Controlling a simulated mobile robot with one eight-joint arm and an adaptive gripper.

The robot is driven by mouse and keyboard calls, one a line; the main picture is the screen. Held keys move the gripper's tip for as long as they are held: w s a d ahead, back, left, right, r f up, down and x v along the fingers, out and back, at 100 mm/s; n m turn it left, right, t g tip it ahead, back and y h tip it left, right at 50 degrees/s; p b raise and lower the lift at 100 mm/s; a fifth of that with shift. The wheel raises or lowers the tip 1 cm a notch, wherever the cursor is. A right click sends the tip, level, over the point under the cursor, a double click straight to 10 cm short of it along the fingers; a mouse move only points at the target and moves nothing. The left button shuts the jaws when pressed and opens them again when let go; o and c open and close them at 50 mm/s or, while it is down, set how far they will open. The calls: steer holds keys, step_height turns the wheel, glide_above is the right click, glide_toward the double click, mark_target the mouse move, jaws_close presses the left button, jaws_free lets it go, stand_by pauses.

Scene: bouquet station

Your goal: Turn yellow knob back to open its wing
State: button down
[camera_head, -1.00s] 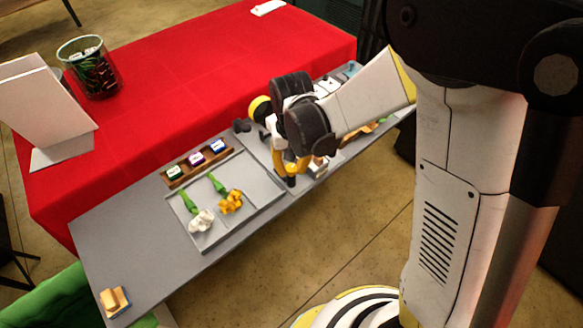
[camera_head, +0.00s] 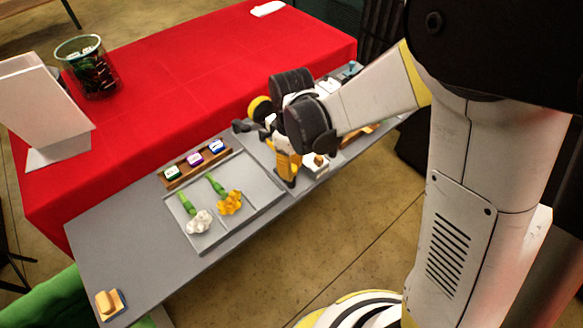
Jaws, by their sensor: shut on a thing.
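My gripper (camera_head: 287,180) points down at the grey bench (camera_head: 130,235), just right of the tray (camera_head: 255,200) with two flowers. Its yellow fingers with dark tips are close together and shut. The yellow knob cannot be made out apart from the yellow fingers; what lies between the fingertips is hidden. The wing of the knob cannot be told apart, as my wrist covers that part of the bench.
The tray holds a white flower (camera_head: 199,222) and a yellow flower (camera_head: 230,203). Behind it is a wooden rack (camera_head: 173,183) with three labelled blocks. A small white block (camera_head: 316,170) stands right of the gripper. A glass jar (camera_head: 87,68) stands on the red table (camera_head: 190,70).

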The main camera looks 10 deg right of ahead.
steer(key=shift+n, duration=2.2)
steer(key=c, duration=1.1)
jaws_free()
step_height(320, 180, up, 12)
